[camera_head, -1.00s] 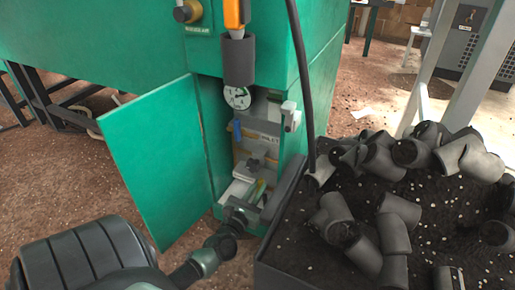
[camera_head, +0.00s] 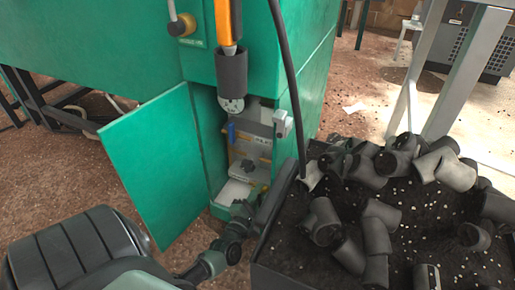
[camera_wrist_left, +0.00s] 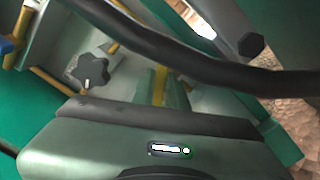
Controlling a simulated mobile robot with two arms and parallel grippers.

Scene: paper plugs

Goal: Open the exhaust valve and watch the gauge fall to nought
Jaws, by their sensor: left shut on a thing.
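The round white gauge (camera_head: 232,105) sits at the top of the open cabinet, partly covered by a hanging black cylinder. Its needle cannot be read. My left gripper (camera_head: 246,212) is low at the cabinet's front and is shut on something. What it holds is hidden, and I cannot tell whether it is the exhaust valve. A dark star-shaped knob (camera_head: 246,167) is above it inside, and shows in the left wrist view (camera_wrist_left: 88,72). A yellow strip (camera_wrist_left: 160,88) lies right of the knob there. My right gripper is not in view.
The green cabinet door (camera_head: 148,165) stands open to the left. The black cylinder (camera_head: 231,74) hangs below an orange part. A black hose (camera_head: 287,75) runs down the cabinet's right side. A dark bin (camera_head: 300,275) of grey pipe elbows stands close at right.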

